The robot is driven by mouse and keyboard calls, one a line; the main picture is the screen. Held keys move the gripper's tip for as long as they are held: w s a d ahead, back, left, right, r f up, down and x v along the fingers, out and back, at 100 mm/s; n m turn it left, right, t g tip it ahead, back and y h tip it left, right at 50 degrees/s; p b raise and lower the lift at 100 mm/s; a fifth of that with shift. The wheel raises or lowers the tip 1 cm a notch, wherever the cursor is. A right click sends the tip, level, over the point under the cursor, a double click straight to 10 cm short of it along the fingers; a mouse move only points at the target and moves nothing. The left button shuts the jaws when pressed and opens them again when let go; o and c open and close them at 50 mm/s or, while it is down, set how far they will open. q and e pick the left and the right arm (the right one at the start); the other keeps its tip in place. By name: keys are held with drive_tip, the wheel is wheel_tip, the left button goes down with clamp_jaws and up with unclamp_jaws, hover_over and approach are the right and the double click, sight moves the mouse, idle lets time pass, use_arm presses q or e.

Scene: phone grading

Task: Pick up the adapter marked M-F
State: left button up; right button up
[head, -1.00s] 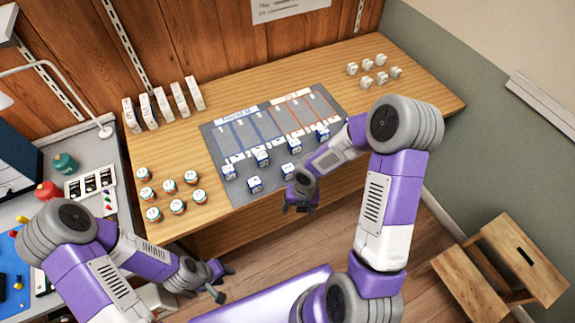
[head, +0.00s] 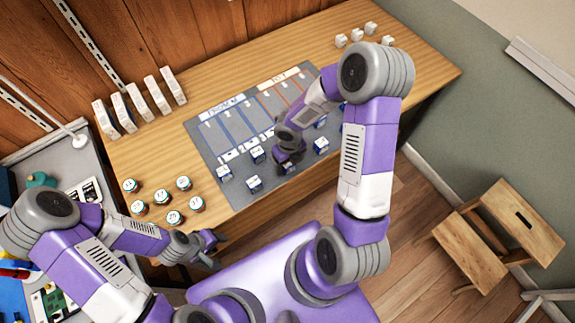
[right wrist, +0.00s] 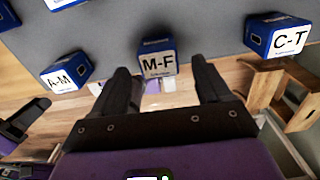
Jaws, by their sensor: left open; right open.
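The adapter marked M-F (right wrist: 157,64) is a small blue box with a white labelled face, standing on the grey mat. In the right wrist view it sits between and just beyond the fingertips of my right gripper (right wrist: 162,78), which is open. In the head view my right gripper (head: 288,162) is over the mat's front part and largely hides that adapter. A similar box marked A-M (right wrist: 67,76) is to its left and one marked C-T (right wrist: 277,37) to its right. My left gripper (head: 214,249) is open and empty in front of the table.
The grey mat (head: 205,140) has marked lanes and several other blue-and-white boxes. Several round jars (head: 164,197) stand at the table's left, white boxes (head: 138,104) at the back, and small white pieces (head: 356,34) at the far right. A wooden stool (head: 505,225) is on the floor.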

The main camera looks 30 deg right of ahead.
sight(289, 164)
wheel_tip(289, 164, down, 4)
drive_tip(key=shift+w+r+b, duration=0.15)
drive_tip(key=shift+r+b, duration=0.05)
drive_tip(key=shift+b, duration=0.45)
drive_tip(key=shift+r, duration=0.1)
drive_tip(key=c, duration=1)
